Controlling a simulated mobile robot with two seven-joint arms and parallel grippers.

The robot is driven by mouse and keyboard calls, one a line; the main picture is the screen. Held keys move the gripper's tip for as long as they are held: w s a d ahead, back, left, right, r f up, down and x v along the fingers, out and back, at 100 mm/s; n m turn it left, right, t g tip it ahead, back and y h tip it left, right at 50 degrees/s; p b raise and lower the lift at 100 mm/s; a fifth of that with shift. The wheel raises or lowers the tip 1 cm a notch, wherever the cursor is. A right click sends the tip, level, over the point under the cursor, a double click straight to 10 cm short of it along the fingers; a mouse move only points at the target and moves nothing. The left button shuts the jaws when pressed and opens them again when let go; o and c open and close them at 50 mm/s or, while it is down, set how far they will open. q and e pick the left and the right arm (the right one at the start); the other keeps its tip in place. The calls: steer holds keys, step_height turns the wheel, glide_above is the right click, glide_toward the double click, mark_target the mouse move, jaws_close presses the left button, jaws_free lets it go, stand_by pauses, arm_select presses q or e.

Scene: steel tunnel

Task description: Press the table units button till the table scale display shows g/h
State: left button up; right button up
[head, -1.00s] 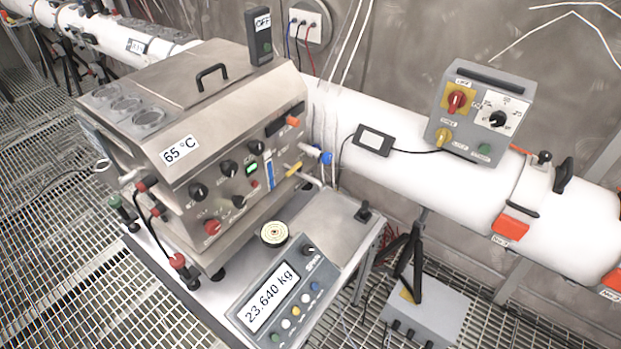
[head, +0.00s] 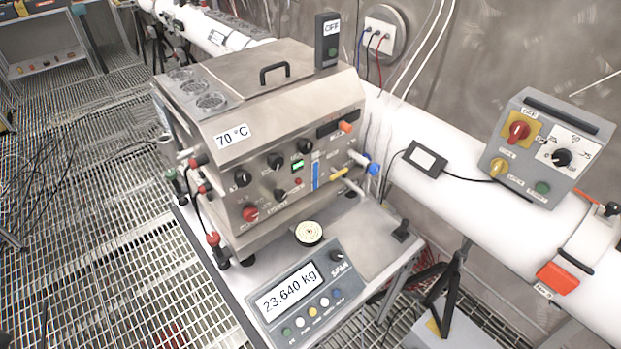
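The table scale display (head: 290,291) reads "23.640 kg". It sits in a grey scale console (head: 333,268) at the front of the steel table. A row of small coloured buttons (head: 312,311) runs below the display, in green, white, yellow and blue. Their labels are too small to read, so I cannot tell which is the units button. A black knob (head: 336,256) is at the console's upper right. Neither of my grippers shows in the head view.
A steel bath unit (head: 278,138) with knobs, hoses and a "70 °C" label stands on the table behind the console. A round dial (head: 309,233) lies between them. A grey control box (head: 548,147) sits on the white pipe at right. Grating floor (head: 110,235) is open at left.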

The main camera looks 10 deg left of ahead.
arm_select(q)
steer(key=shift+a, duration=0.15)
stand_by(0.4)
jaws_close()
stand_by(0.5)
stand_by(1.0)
